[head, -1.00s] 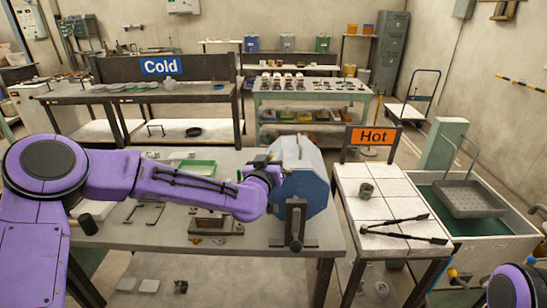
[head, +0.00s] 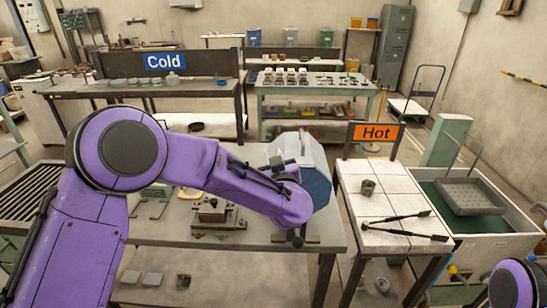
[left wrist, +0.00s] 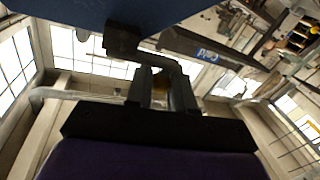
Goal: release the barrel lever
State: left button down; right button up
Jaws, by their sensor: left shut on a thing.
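The blue and pale grey barrel (head: 318,182) stands on its dark stand at the right end of the near table. My left forearm covers much of its front in the head view. My left gripper (head: 284,166) is at the barrel's left side, partly hidden by my own wrist. In the left wrist view the barrel's blue face (left wrist: 95,12) is at the top. A dark bent barrel lever (left wrist: 163,60) comes from a block on it. My left gripper (left wrist: 160,88) is shut on this lever. My right gripper is out of view.
A small metal mould (head: 213,212) sits on the near table (head: 165,232), left of the barrel. The tiled Hot table (head: 380,185) to the right holds a small cup (head: 367,187) and dark tongs (head: 410,230). A tank with a grey basket (head: 470,195) is beyond.

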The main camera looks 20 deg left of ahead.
pick_arm(q)
jog(key=c, duration=1)
grip_release()
jog(key=shift+c, duration=0.2)
jog(key=shift+s+d+f+b, duration=0.15)
jog(key=shift+s+d+b, duration=0.1)
jog(key=shift+s+b, duration=0.1)
jog(key=b+v, duration=0.3)
jog(key=v, duration=0.6)
jog(key=shift+s, duration=0.4)
jog(key=shift+d, duration=0.15)
